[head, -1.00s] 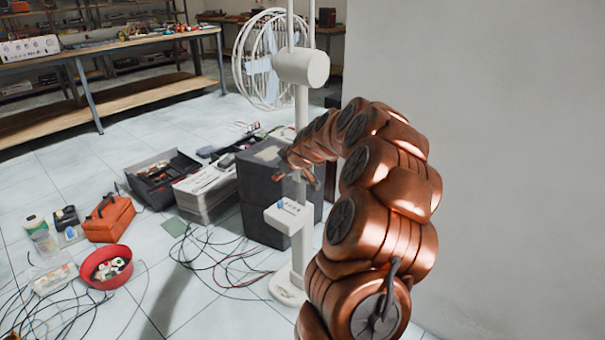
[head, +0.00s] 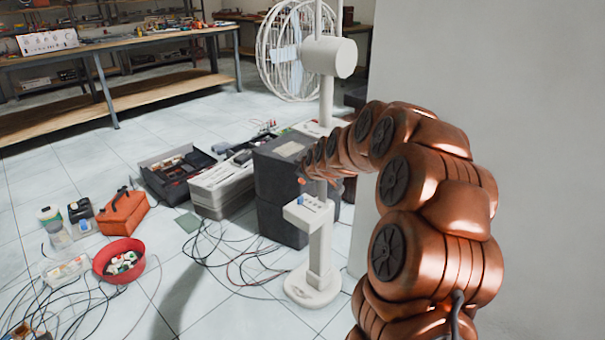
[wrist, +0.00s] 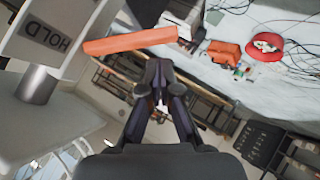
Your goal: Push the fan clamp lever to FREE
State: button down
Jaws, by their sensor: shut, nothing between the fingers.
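The fan's round wire cage (head: 292,55) and white motor housing (head: 329,57) stand on a white pole (head: 327,95) with a round base (head: 312,288). The clamp lever is an orange bar (wrist: 130,40) in the wrist view, beside a white block with a HOLD label (wrist: 45,33). No FREE label is visible. My gripper (wrist: 158,72) is shut and empty. Its fingertips are close to the lever's right part; I cannot tell whether they touch it. In the head view my arm hides most of the clamp, and the fingers are hard to make out.
A white control box (head: 308,210) juts from the lower pole. Dark crates (head: 282,185) stand behind it. A red bowl (head: 119,260), an orange toolbox (head: 123,212) and loose cables lie on the floor at left. A grey wall (head: 490,100) is at right.

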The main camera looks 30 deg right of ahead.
jog(key=shift+r, duration=0.45)
jog(key=w+a+p+v, duration=0.1)
jog(key=a+p+v, duration=0.2)
jog(key=v, duration=0.9)
jog(key=shift+s+r, duration=0.3)
jog(key=shift+r, duration=0.3)
